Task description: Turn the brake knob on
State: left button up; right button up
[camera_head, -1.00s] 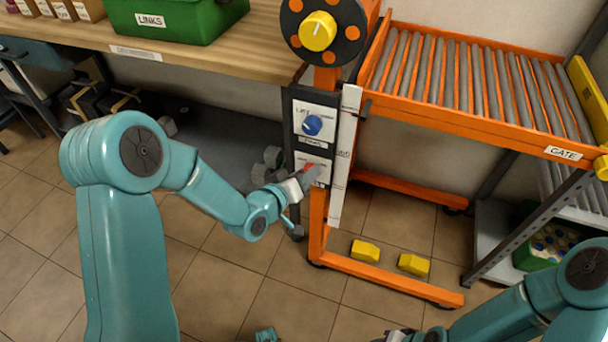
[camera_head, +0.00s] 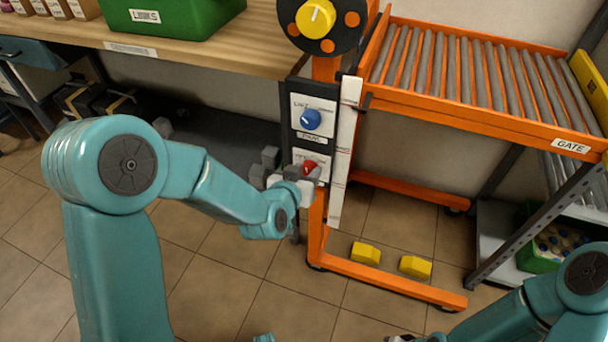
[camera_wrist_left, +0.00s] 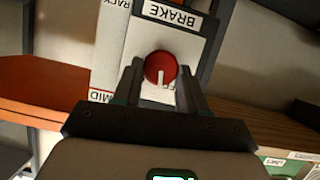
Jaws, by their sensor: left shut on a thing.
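The red brake knob (camera_head: 309,167) is on the lower white panel of the dark control post. In the left wrist view the knob (camera_wrist_left: 160,68) shows under a BRAKE label (camera_wrist_left: 172,15), its white mark pointing toward the bottom of that picture. My left gripper (camera_head: 301,182) is at the panel. In the left wrist view its two fingers (camera_wrist_left: 159,76) stand on either side of the knob, shut on it. The panel's lettering beside the knob is partly hidden by the fingers. My right gripper (camera_head: 402,337) barely shows at the bottom edge.
A blue knob (camera_head: 311,120) sits on the panel just above, and a yellow knob (camera_head: 316,18) on a dark disc at the top. An orange roller conveyor (camera_head: 480,122) stands to the right, a wooden bench (camera_head: 215,52) to the left. Two yellow blocks (camera_head: 366,252) lie low in front.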

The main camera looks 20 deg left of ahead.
pick_arm(q)
jog(key=m+y, duration=0.1)
jog(key=m, duration=0.1)
jog(key=m+y, duration=0.1)
jog(key=shift+d+m+y, duration=0.3)
jog(key=shift+d+m, duration=0.05)
jog(key=shift+m, duration=0.05)
jog(key=m+y, duration=0.1)
jog(key=m, duration=0.1)
jog(key=m+t+y, duration=0.1)
jog(key=m, duration=0.1)
jog(key=shift+d+f+y, duration=0.2)
jog(key=shift+f+y, duration=0.05)
jog(key=shift+y, duration=0.05)
dwell(0.4)
jog(key=o, duration=1.1)
jog(key=shift+c, duration=0.2)
jog(key=shift+s, duration=0.1)
